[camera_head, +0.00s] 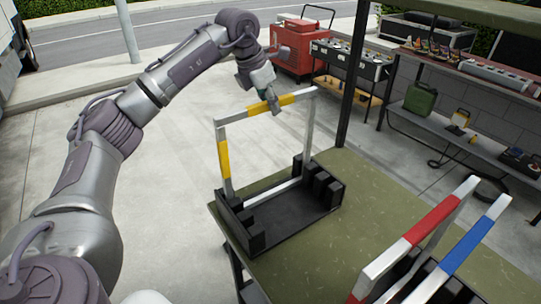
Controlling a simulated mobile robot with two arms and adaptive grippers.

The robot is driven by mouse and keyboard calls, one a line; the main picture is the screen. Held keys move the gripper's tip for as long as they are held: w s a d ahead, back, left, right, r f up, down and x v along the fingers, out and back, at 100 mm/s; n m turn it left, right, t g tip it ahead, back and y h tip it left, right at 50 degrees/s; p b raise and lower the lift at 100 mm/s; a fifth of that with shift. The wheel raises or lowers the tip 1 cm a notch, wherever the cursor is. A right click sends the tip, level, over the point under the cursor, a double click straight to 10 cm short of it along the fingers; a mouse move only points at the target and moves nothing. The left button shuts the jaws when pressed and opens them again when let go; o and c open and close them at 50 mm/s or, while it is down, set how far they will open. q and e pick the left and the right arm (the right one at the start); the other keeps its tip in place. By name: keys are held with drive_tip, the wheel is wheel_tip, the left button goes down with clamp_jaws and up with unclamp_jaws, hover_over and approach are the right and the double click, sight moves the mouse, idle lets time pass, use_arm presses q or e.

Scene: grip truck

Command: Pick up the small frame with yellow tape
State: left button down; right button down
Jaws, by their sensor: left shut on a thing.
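The small frame with yellow tape (225,158) is a silver rectangular frame with yellow bands on its top bar and left post. It stands upright, its lower part at the black slotted holder (285,212) on the green table. I cannot tell whether it still touches the holder. My left gripper (274,103) comes from above and is shut on the frame's top bar, near the yellow tape. The fingertips are small and partly merge with the bar. My right gripper is not in view.
Frames with red tape (432,219) and blue tape (467,246) stand at the lower right of the green table (385,205). A dark post (352,75) rises at the table's far edge. A red tool cart (298,50) and a shelf with a green can (420,98) stand behind.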

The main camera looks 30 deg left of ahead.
use_arm(q)
drive_tip(key=shift+r, duration=0.15)
idle(0.3)
drive_tip(key=shift+w+r, duration=0.1)
drive_tip(key=shift+r, duration=0.45)
wheel_tip(320, 180, up, 28)
drive_tip(key=p, duration=1.2)
drive_tip(key=shift+r, duration=0.15)
idle(1.4)
